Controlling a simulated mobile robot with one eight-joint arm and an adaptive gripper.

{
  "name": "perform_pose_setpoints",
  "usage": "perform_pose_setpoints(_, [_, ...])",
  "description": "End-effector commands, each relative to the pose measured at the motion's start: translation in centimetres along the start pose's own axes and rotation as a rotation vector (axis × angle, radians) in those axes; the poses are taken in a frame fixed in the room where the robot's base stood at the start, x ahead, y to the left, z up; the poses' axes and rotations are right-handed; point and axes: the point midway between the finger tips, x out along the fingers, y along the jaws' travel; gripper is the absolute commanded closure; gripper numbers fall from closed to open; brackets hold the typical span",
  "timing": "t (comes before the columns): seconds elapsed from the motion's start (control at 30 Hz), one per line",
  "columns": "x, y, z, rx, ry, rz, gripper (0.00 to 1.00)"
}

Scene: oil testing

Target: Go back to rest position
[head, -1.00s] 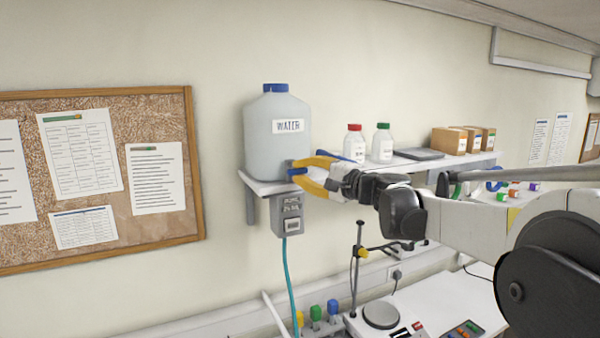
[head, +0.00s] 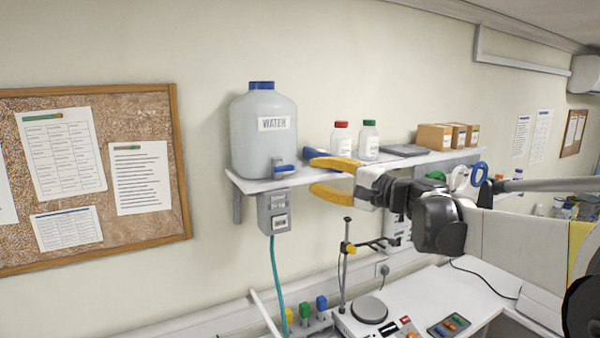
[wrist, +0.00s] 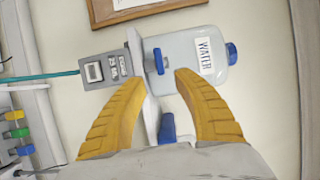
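My gripper (head: 312,173) has yellow fingers and is open and empty. In the head view it is held in front of the wall shelf, to the right of the water jug (head: 262,140) and its blue tap (head: 284,169). The fingers look apart from the tap. In the wrist view the open fingers (wrist: 160,86) point toward the shelf. The jug, labelled WATER, lies beyond the fingertips there, seen turned sideways (wrist: 188,52). My arm reaches in from the right side of the head view.
The shelf (head: 250,184) also bears a red-capped bottle (head: 341,140), a green-capped bottle (head: 368,142) and small boxes (head: 433,137). A grey box (head: 273,211) with a teal hose hangs below. A stand and hotplate (head: 369,310) are on the bench beneath. A corkboard (head: 150,105) hangs left.

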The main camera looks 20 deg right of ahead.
Motion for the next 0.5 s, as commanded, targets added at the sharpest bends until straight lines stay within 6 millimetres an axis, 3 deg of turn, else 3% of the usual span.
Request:
perform_pose_setpoints(0.2, [-1.9, 0.0, 0.0, 0.000, 0.001, 0.000, 0.64])
perform_pose_setpoints(0.5, [-2.0, 0.0, 0.0, 0.000, 0.000, 0.000, 0.64])
